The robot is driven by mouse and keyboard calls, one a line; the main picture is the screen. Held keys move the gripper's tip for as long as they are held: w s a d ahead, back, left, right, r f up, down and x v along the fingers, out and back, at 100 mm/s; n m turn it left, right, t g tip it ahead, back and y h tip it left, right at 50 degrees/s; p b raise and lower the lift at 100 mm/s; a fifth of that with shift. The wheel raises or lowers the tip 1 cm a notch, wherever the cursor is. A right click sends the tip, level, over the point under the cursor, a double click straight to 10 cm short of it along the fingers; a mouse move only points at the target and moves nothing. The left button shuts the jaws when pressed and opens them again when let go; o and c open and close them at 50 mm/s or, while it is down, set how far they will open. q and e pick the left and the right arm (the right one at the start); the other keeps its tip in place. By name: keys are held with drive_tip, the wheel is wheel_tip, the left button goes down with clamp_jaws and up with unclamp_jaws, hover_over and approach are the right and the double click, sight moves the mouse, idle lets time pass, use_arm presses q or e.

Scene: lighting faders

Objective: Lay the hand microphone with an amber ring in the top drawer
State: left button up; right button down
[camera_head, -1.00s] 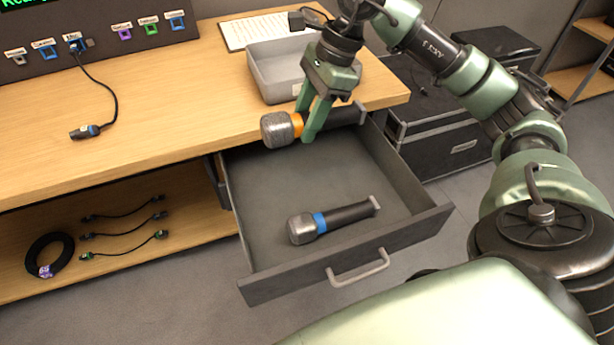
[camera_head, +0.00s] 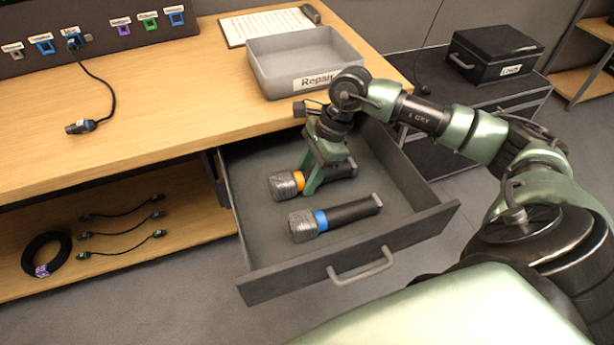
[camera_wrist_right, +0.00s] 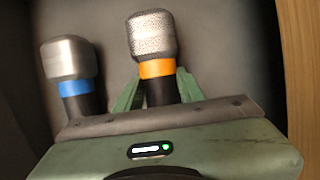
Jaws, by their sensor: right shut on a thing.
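The hand microphone with an amber ring (camera_head: 285,184) is inside the open top drawer (camera_head: 255,248), low over or on its floor; I cannot tell if it touches. My right gripper (camera_head: 312,186) reaches down into the drawer and is shut on this microphone just behind the ring. The right wrist view shows the amber-ringed microphone (camera_wrist_right: 152,40) between the fingers (camera_wrist_right: 158,92). A microphone with a blue ring (camera_head: 335,216) lies on the drawer floor, nearer the drawer front and apart from the amber one; it also shows in the wrist view (camera_wrist_right: 70,65). My left gripper is not in view.
A grey tray labelled Repair (camera_head: 270,75) stands on the wooden desk (camera_head: 150,120) behind the drawer. The drawer front has a handle (camera_head: 362,268). A black case (camera_head: 495,55) stands at the back right. Cables lie on the shelf at lower left.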

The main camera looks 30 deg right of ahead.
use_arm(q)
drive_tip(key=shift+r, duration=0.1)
use_arm(e)
drive_tip(key=shift+f, duration=0.1)
drive_tip(key=c, duration=0.9)
unclamp_jaws()
drive_tip(key=shift+c, duration=0.2)
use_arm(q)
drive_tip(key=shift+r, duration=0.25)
use_arm(e)
drive_tip(key=shift+o, duration=0.3)
drive_tip(key=p+v, duration=0.1)
drive_tip(key=v, duration=1)
drive_tip(key=shift+s+d+r, duration=0.1)
drive_tip(key=shift+d+r, duration=0.1)
drive_tip(key=shift+r, duration=0.3)
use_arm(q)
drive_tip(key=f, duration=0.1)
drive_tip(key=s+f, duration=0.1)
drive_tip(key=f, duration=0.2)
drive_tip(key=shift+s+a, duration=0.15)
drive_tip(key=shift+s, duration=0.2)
